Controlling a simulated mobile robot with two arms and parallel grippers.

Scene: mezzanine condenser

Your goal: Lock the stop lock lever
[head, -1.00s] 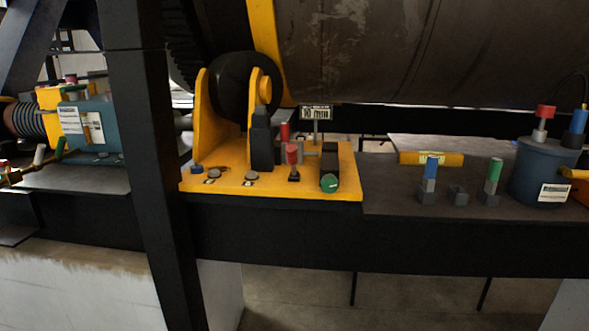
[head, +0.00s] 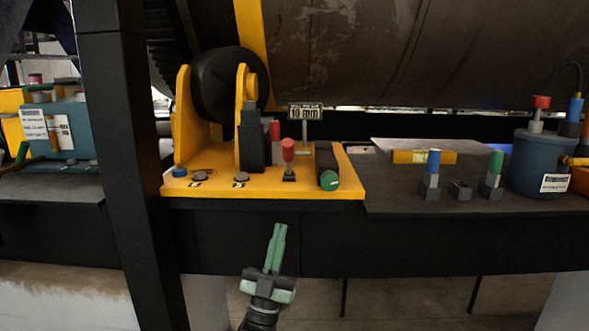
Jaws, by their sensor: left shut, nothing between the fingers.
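A yellow base (head: 268,188) carries several controls, and no label in view reads as the stop lock lever. A short red-capped lever (head: 288,150) stands upright near its middle. A second red-topped handle (head: 275,131) stands just behind it, partly hidden. A dark cylinder with a green end (head: 330,180) lies to their right, near the base's front edge. My left gripper (head: 278,232) is below the front edge of the base in the picture. Its greenish fingers point up and are together, with nothing between them. It appears apart from the controls. My right gripper is not in view.
A small sign reading 10 mm (head: 306,112) stands behind the red levers. A dark post (head: 125,170) rises at the left. At the right, blue-topped (head: 433,162) and green-topped (head: 496,163) levers stand near a blue-grey drum (head: 537,165).

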